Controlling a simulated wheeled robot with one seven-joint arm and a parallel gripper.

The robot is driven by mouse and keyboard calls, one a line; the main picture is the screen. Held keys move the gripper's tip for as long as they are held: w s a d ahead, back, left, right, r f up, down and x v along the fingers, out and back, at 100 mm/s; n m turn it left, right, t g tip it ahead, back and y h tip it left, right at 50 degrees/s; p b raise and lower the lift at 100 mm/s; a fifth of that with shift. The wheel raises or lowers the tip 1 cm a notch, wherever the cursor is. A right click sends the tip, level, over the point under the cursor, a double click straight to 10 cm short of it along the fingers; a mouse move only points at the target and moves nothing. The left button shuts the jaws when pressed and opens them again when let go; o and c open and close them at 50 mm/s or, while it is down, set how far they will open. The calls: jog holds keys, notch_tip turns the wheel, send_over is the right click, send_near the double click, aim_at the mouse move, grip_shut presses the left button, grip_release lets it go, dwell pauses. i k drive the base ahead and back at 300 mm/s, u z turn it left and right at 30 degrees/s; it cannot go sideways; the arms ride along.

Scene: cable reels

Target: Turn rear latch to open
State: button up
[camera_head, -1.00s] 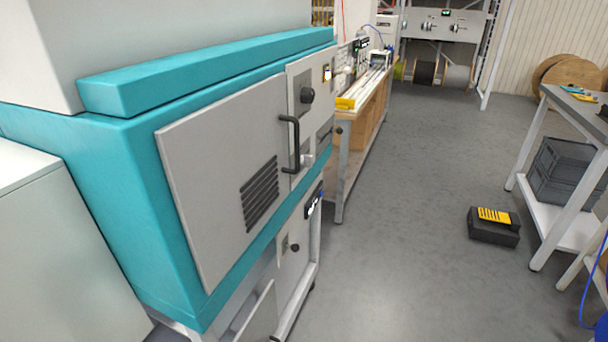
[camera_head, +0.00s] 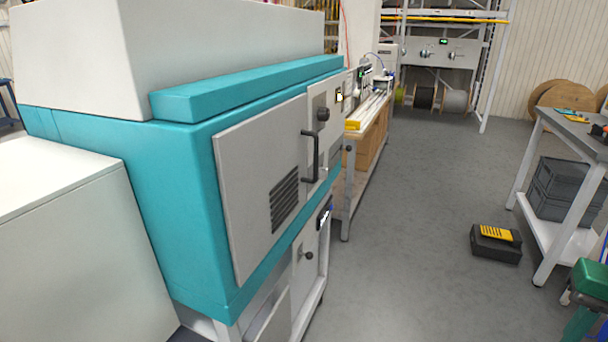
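A teal and white machine (camera_head: 180,190) fills the left half of the view. Its side has a grey door (camera_head: 245,170) with dark vent slots, standing flush and shut. A black bar handle (camera_head: 316,157) is upright at the door's right edge. A smaller dark knob (camera_head: 308,255) is on the lower white panel. I cannot tell which of these, if any, is the rear latch. My gripper is not in view.
A white cabinet (camera_head: 60,240) stands close at the front left. A workbench (camera_head: 585,135) with grey crates (camera_head: 565,190) is on the right. A black and yellow case (camera_head: 495,243) lies on the floor. The grey floor (camera_head: 420,200) between is open.

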aim_at(322, 171)
jog(key=u, duration=0.05)
jog(key=i, duration=1)
jog(key=z, duration=0.05)
